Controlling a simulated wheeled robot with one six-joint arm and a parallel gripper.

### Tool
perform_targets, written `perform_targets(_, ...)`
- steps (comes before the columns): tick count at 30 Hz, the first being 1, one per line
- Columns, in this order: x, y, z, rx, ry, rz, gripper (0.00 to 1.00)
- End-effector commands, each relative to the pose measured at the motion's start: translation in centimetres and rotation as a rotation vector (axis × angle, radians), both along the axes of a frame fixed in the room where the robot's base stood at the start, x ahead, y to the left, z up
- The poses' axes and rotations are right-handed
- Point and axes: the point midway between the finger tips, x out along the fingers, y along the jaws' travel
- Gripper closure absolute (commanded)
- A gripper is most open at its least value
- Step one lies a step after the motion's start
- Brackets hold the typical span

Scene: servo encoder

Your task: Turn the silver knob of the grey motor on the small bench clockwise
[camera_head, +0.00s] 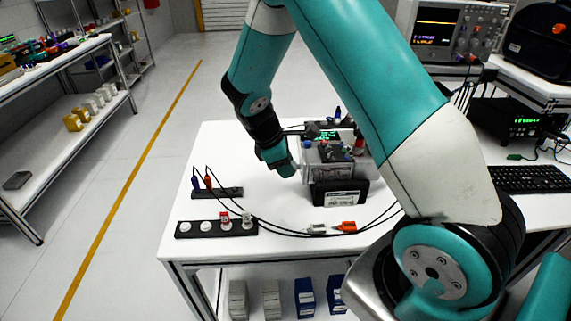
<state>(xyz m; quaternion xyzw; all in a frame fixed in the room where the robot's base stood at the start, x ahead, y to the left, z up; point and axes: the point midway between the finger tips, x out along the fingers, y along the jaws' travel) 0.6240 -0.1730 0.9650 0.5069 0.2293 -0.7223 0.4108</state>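A grey box-shaped unit (331,172), which looks like the grey motor, stands on the white small bench (285,252). Small coloured parts sit on its top. I cannot make out the silver knob; it is too small or hidden. My arm comes down from above, and its wrist is just left of the grey unit.
A black labelled box (339,193) stands in front of the grey unit. Black strips with plugs (217,192) and round white parts (216,228) lie at left. The front right bench is partly hidden by my arm.

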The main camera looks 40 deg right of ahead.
Motion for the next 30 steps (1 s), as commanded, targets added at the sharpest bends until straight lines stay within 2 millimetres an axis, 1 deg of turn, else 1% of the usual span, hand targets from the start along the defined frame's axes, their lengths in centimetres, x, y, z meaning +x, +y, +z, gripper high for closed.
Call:
perform_targets(8, -0.02, 0.03, -0.02, -0.008, -0.011, 0.001, 0.88)
perform_targets(13, -0.06, 0.12, -0.09, -0.041, -0.060, 0.003, 0.88)
perform_targets(30, -0.39, 0.39, -0.56, -0.274, -0.406, 0.006, 0.88)
